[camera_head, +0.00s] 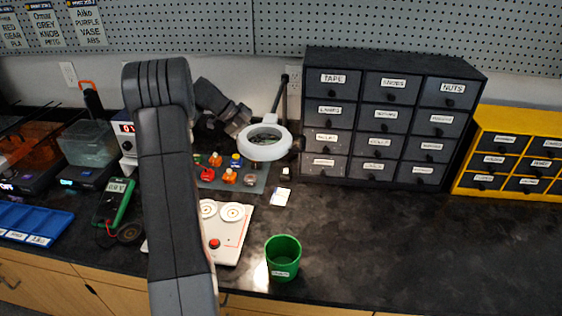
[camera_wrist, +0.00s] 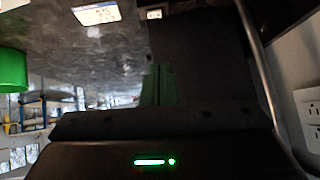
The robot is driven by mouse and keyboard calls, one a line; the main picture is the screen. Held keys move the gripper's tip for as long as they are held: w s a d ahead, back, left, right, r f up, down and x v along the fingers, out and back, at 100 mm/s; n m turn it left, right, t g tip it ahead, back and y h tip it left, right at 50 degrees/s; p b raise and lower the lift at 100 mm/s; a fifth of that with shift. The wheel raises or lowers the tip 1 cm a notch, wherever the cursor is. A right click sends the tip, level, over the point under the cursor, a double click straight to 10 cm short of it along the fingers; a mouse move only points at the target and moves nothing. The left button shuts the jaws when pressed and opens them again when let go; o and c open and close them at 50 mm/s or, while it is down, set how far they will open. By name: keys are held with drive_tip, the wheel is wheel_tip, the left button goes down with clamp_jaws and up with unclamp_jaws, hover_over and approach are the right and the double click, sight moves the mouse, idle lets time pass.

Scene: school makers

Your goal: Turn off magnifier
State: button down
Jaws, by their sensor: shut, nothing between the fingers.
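The magnifier (camera_head: 265,142) is a white ring head on a thin dark arm, in the middle of the head view in front of the drawer cabinet. Its ring looks bright white, but I cannot tell whether it is lit. A small pale block (camera_head: 285,172) sits on the bench below and right of the ring; a similar small white block shows at the top of the wrist view (camera_wrist: 154,14). I cannot tell if it is a switch. My gripper (camera_wrist: 158,85) is shut and empty; in the head view its tips are not clearly visible behind and beside the ring.
A black drawer cabinet (camera_head: 385,118) stands right of the magnifier, a yellow one (camera_head: 468,153) further right. A grey tray with colored knobs (camera_head: 250,185), a white card (camera_head: 281,197), a white panel (camera_head: 235,243) and a green cup (camera_head: 283,257) lie nearby. The right front bench is clear.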

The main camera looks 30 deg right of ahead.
drive_tip(key=p, duration=0.1)
hover_over(286, 171)
drive_tip(key=w+a, duration=0.1)
drive_tip(key=a, duration=0.1)
wheel_tip(286, 171, down, 6)
drive_tip(key=f, duration=0.3)
drive_tip(key=f+p, duration=0.1)
drive_tip(key=shift+w+d, duration=0.25)
drive_tip(key=shift+d, duration=0.15)
drive_tip(key=shift+f, duration=0.5)
